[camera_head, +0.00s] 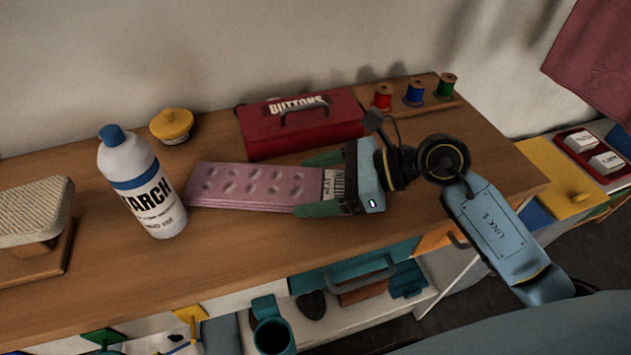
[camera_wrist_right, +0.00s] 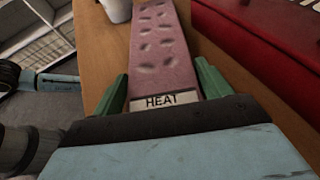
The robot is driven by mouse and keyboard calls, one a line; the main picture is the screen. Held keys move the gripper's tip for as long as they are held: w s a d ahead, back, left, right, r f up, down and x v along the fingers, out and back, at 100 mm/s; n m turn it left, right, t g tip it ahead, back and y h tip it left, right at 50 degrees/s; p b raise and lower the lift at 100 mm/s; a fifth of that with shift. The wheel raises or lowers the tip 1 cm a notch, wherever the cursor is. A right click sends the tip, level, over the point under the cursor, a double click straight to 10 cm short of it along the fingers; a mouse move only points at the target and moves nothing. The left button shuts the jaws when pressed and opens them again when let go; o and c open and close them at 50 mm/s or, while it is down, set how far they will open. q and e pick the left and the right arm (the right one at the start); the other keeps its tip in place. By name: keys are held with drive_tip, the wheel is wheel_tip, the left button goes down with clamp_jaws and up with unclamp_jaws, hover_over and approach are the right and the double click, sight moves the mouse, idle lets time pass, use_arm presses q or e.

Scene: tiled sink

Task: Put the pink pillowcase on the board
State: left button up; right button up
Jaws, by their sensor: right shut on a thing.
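A long, flat pink piece (camera_head: 245,185) with rows of dimples lies along the wooden counter, its label end toward the right. My right gripper (camera_head: 318,185) is shut on that end, its green fingers on either side. In the right wrist view the pink piece (camera_wrist_right: 160,50) runs away from the fingers (camera_wrist_right: 165,95), with a "HEAT" label between them. A plain pink cloth (camera_head: 595,55) hangs at the upper right. I cannot tell which of the two is the pillowcase. I cannot identify the board for certain. My left gripper is not in view.
A starch bottle (camera_head: 140,185) stands just left of the pink piece. A red buttons box (camera_head: 300,130) is close behind it. A yellow-lidded pot (camera_head: 172,125), thread spools (camera_head: 414,95) and a beige textured block (camera_head: 35,210) on wood share the counter. Open drawers are below.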

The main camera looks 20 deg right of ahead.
drive_tip(key=o, duration=0.6)
drive_tip(key=shift+f, duration=0.15)
drive_tip(key=o, duration=0.4)
drive_tip(key=shift+o, duration=0.2)
